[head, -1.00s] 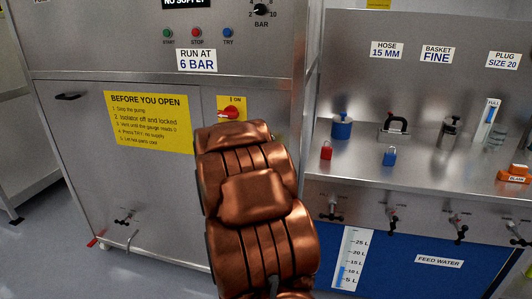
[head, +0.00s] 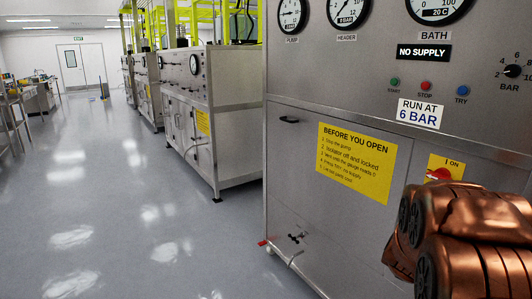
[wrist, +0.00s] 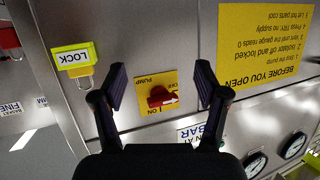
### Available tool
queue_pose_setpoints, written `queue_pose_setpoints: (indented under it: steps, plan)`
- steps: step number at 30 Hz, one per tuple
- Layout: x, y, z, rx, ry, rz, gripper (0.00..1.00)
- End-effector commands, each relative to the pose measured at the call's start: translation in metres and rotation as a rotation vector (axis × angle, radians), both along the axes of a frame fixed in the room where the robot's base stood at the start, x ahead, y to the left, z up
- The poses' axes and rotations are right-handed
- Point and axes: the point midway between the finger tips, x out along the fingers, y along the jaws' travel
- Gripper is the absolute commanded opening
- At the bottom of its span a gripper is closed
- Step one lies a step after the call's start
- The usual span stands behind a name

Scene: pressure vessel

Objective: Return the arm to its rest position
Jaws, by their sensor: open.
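My gripper (wrist: 160,86) is open and empty in the wrist view. Its two dark fingers are spread in front of the pump isolator's yellow plate (wrist: 175,79). The red isolator handle (wrist: 161,97) appears between the fingers, lying sideways with its white arrow to the right; I see no contact. In the head view the handle (head: 438,175) is partly visible beside my copper arm (head: 465,240), which fills the lower right. The gripper itself does not show in the head view.
The steel cabinet with the yellow warning sign (head: 356,162) stands close ahead. Gauges (head: 347,10) are above. Grey floor (head: 120,220) is open at the left, with similar machines behind.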

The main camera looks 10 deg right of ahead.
Motion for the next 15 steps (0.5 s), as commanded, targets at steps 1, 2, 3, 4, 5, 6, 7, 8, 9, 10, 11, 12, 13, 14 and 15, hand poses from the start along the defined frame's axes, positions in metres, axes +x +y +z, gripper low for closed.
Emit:
queue_pose_setpoints:
  steps: [1, 2, 3, 4, 5, 6, 7, 8, 9, 10, 11, 12, 13, 14, 15]
  plan:
    - [0.009, 0.025, 0.005, 0.043, 0.021, 0.055, 0.73]
    - [0.012, 0.039, 0.003, 0.073, 0.041, 0.087, 0.73]
    - [0.016, 0.058, 0.001, 0.109, 0.065, 0.128, 0.73]
    - [0.018, 0.072, -0.001, 0.137, 0.086, 0.158, 0.73]
    - [0.019, 0.087, -0.001, 0.161, 0.105, 0.189, 0.73]
    - [0.019, 0.106, -0.002, 0.195, 0.134, 0.228, 0.73]
    - [0.019, 0.121, -0.004, 0.22, 0.159, 0.259, 0.73]
    - [0.017, 0.135, -0.005, 0.243, 0.183, 0.287, 0.73]
    - [0.015, 0.154, -0.006, 0.275, 0.218, 0.325, 0.73]
    - [0.012, 0.168, -0.006, 0.294, 0.242, 0.353, 0.73]
    - [0.008, 0.183, -0.007, 0.316, 0.27, 0.381, 0.73]
    - [0.002, 0.2, -0.007, 0.342, 0.307, 0.416, 0.73]
    - [-0.003, 0.214, -0.008, 0.362, 0.336, 0.442, 0.73]
    - [-0.009, 0.227, -0.009, 0.381, 0.365, 0.467, 0.73]
    - [-0.017, 0.243, -0.009, 0.403, 0.406, 0.5, 0.73]
